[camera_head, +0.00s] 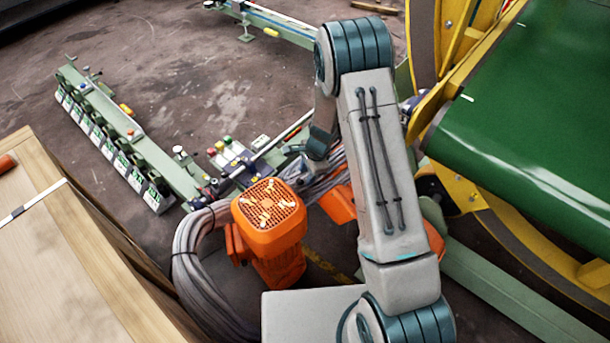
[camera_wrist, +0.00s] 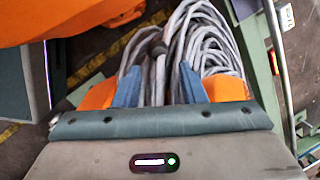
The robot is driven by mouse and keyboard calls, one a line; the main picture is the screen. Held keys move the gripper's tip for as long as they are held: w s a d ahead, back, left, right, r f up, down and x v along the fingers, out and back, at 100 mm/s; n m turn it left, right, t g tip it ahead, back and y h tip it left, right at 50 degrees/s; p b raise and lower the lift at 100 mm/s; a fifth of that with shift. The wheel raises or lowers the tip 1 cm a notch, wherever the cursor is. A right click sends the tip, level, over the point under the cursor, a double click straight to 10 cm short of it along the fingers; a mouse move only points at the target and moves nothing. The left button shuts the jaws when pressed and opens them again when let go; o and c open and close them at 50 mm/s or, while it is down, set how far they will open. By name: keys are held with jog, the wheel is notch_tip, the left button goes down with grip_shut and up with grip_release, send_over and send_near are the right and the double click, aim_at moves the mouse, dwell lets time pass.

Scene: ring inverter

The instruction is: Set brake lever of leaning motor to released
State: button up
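The orange motor (camera_head: 272,225) with a round-holed fan grille stands tilted at the middle of the head view. More orange housing (camera_head: 338,204) shows beside my arm, partly hidden by it. In the wrist view an orange body (camera_wrist: 60,18) fills the top left. A dark round knob on a thin rod (camera_wrist: 158,50), which looks like the brake lever, stands between the fingers against grey cables. My gripper (camera_wrist: 158,88) is open, its blue-padded fingers on either side of the rod with gaps. I cannot tell the lever's position or depth. The head view does not show my fingertips clearly.
Thick grey cables (camera_head: 195,265) loop left of the motor and behind the knob. A wooden crate (camera_head: 100,250) stands at the left. A yellow-framed machine with a green belt (camera_head: 530,120) fills the right. Green rails (camera_head: 150,150) lie at the back; bare floor (camera_head: 190,60) is beyond.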

jog(key=p+v, duration=0.2)
jog(key=v, duration=0.9)
jog(key=shift+a+r, duration=0.2)
jog(key=shift+r, duration=0.05)
jog(key=shift+s, duration=0.1)
jog(key=s+d+r+n+p, duration=0.1)
jog(key=s+r+n+p, duration=0.25)
jog(key=r, duration=0.75)
jog(key=s+d+r+n+p, duration=0.1)
jog(key=s+r+n+p, duration=0.3)
jog(key=r, duration=0.8)
jog(key=s+d+r+n+t+h+p, duration=0.1)
jog(key=s+d+r+n+p, duration=0.2)
jog(key=s+r, duration=0.5)
jog(key=s+d+r+n+t+h+p, duration=0.1)
jog(key=s+d+r+n+p, duration=0.1)
jog(key=s+r+p, duration=0.4)
jog(key=s+r+n, duration=0.1)
jog(key=s+r, duration=0.2)
jog(key=shift+d+n, duration=0.35)
